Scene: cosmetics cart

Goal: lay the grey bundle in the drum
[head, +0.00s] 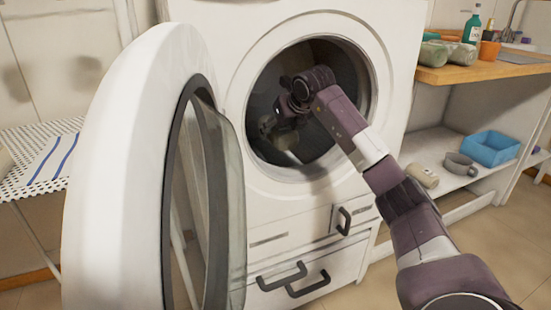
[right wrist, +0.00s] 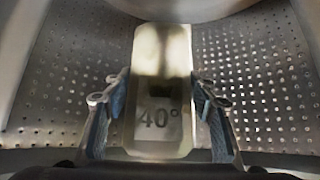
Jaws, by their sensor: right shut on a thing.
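The grey bundle (right wrist: 160,100) shows in the right wrist view as a pale grey-beige block marked "40°". My right gripper (right wrist: 161,112) has a finger on each side of it and is shut on it. Behind it is the perforated metal wall of the drum (right wrist: 60,75). In the head view my right arm reaches through the round opening of the washing machine (head: 285,200), and the right gripper (head: 272,128) is inside the dark drum. The bundle is hard to make out there. I cannot tell whether it touches the drum floor. My left gripper is out of view.
The open round door (head: 130,150) stands at the left of the opening. A white drying rack (head: 20,140) is at far left. At right, a wooden counter (head: 470,72) holds rolled cloths and a green bottle (head: 472,25).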

